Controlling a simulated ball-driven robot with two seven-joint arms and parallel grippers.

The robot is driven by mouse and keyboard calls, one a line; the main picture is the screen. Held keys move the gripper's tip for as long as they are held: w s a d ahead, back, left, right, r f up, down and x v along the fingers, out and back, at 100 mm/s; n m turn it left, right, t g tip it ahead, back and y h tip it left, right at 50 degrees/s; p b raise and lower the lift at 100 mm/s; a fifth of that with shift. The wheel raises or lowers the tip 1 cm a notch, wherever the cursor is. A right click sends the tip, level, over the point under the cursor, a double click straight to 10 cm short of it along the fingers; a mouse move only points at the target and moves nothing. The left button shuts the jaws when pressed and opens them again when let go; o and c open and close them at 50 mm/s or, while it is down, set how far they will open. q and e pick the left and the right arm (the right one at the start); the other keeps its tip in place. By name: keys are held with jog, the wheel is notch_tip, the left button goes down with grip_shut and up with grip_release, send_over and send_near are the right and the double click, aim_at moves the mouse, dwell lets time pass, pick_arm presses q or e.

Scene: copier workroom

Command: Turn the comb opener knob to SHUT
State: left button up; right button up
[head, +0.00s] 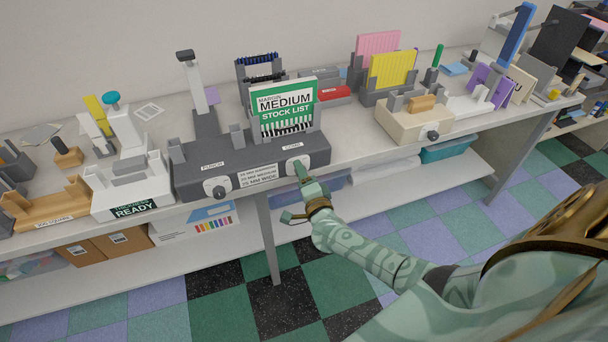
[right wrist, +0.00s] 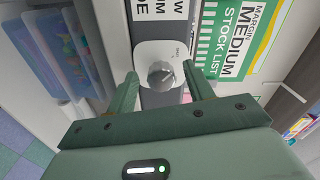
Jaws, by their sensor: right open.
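The grey comb machine (head: 250,160) stands at the table's front edge. Its COMB knob sits on a white plate (head: 290,160) at the right of the front face, partly hidden by my right gripper (head: 301,172) in the head view. In the right wrist view the round grey knob (right wrist: 161,75) lies between my two green fingertips, which are apart on either side of it. Whether they touch it I cannot tell. The small lettering on the plate is too small to read surely, and so is the knob's setting. My left gripper is not in view.
A second knob (head: 217,189) marked PUNCH sits at the machine's left. A green MEDIUM stock list sign (head: 285,108) stands on the machine. A beige device (head: 415,122) is to the right, a white one (head: 125,190) to the left. Floor in front is free.

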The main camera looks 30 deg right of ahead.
jog(key=p+v, duration=0.2)
jog(key=v, duration=1.4)
jog(key=shift+a+p, duration=0.2)
jog(key=shift+p, duration=0.1)
jog(key=shift+s, duration=0.15)
jog(key=s+a+f+n+g+y, duration=0.1)
jog(key=s+f+n+g+y, duration=0.15)
jog(key=s+f+n, duration=0.4)
jog(key=s+a+f+n+g+y, duration=0.1)
jog(key=s+a+f+n+g, duration=0.2)
jog(key=f, duration=0.6)
jog(key=s+f+n+g+y, duration=0.2)
jog(key=s+f+n+g, duration=0.15)
jog(key=f+n, duration=0.35)
jog(key=s+f+n+g, duration=0.2)
jog(key=s+f+g, duration=0.2)
jog(key=s, duration=0.8)
jog(key=s+f+n+g+h+b, duration=0.1)
jog(key=s+f+n+g, duration=0.2)
jog(key=s+f, duration=0.4)
jog(key=shift+s+g, duration=0.4)
jog(key=shift+s, duration=2)
